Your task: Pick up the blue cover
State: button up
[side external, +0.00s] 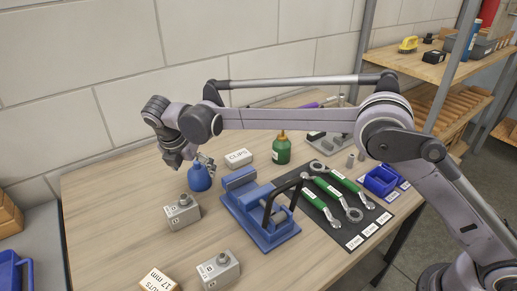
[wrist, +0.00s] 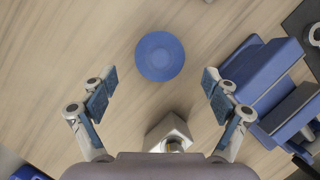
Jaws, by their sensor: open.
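A round blue object, seemingly the blue cover (side external: 199,178), stands on the wooden workbench just below my gripper (side external: 190,163) in the side external view. It looks like a rounded body with a narrower top, partly overlapped by my fingers. In the wrist view the blue cover (wrist: 160,56) shows as a plain blue disc from above. My gripper (wrist: 159,78) is open and empty, with one finger on each side. The cover lies a little beyond the line between the fingertips in that view. I see no contact with it.
A blue vise (side external: 262,212) stands right of the cover; it also shows in the wrist view (wrist: 265,75). A grey metal block (side external: 182,212) sits in front. A white labelled box (side external: 239,158) and green bottle (side external: 281,148) stand behind. Bare wood (side external: 110,200) lies to the left.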

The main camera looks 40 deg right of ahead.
aim_at(195, 171)
jog(key=shift+x, duration=2.3)
jog(key=c, duration=1.1)
